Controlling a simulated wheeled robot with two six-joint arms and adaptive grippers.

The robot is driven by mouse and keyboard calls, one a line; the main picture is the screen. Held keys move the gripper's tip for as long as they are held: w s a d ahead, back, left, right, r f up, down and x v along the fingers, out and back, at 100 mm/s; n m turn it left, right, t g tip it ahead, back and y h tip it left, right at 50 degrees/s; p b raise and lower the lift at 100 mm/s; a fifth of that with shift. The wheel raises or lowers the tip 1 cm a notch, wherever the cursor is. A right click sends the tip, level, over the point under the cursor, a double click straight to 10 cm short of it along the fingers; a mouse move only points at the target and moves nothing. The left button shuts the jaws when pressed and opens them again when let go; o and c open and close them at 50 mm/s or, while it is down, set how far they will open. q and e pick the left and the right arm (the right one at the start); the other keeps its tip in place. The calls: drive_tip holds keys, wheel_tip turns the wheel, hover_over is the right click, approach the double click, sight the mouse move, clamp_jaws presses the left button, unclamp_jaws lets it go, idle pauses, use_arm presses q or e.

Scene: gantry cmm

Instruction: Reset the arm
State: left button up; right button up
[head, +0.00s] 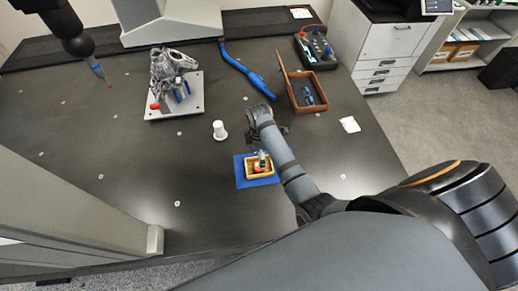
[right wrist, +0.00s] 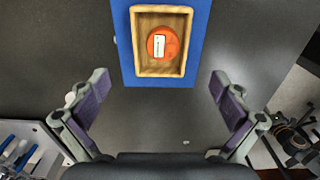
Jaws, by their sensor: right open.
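My right arm reaches in from the lower right in the head view, its wrist (head: 262,115) over the dark table. In the right wrist view my right gripper (right wrist: 160,80) is open, its two purple-padded fingers wide apart with nothing between them. Beyond the fingers is a small wooden tray (right wrist: 139,50) holding a round orange object with a white label (right wrist: 160,43). The tray sits on a blue mat (right wrist: 127,60); the mat also shows in the head view (head: 241,172), beside my forearm. My left gripper is not in view.
A white cup (head: 219,130) stands left of my wrist. A metal casting (head: 170,68) sits on a light plate at the back left, near a hanging probe (head: 98,70). A wooden box (head: 322,92), a blue curved piece (head: 246,68) and a black tray (head: 315,48) lie behind.

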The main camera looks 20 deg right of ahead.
drive_tip(key=shift+r, duration=1.55)
